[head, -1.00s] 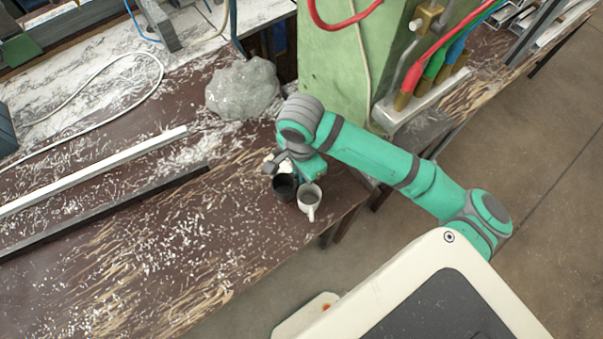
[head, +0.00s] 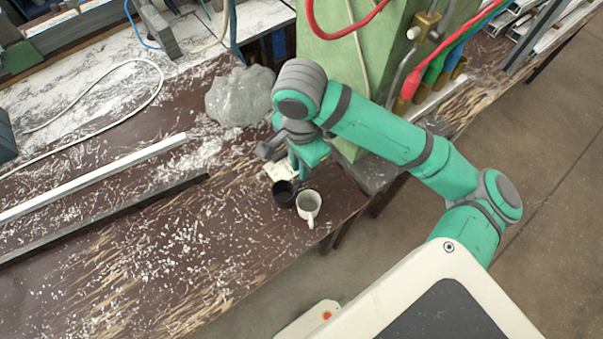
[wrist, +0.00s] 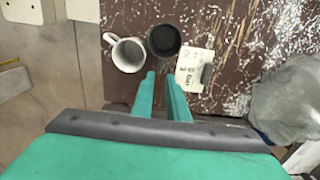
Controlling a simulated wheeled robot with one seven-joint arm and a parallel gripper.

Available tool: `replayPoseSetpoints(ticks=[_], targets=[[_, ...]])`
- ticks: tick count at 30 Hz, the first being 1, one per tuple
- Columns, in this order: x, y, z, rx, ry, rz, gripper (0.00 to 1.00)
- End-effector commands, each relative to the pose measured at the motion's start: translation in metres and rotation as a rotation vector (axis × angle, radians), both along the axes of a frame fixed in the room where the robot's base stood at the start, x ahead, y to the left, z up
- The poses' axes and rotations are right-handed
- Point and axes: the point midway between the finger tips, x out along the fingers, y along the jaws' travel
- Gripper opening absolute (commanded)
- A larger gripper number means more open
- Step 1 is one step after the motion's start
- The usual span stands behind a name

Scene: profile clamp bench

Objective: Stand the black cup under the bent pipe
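The black cup (head: 284,195) stands upright on the brown bench near its front right corner. It also shows in the wrist view (wrist: 164,40), just beyond my fingertips. My gripper (wrist: 161,78) has its two teal fingers apart with nothing between them. In the head view my gripper (head: 301,170) is just behind the black cup, partly hidden by my arm. A bent grey pipe (head: 402,72) comes down from a brass fitting on the green machine, to the right of my arm.
A white mug (head: 308,205) stands right beside the black cup. A marked card (wrist: 193,68) lies on the bench on the cup's other side. Metal bars lie left; the front bench is clear apart from shavings.

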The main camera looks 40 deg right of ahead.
Motion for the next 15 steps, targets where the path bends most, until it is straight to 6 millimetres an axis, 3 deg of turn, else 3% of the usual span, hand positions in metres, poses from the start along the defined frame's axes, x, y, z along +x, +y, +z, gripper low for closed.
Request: replayPoseSetpoints(ticks=[6, 15], targets=[[0.0, 0.0, 0.025, -0.001, 0.0, 0.002, 0.14], [0.0, 0.0, 0.03, 0.0, 0.0, 0.001, 0.14]])
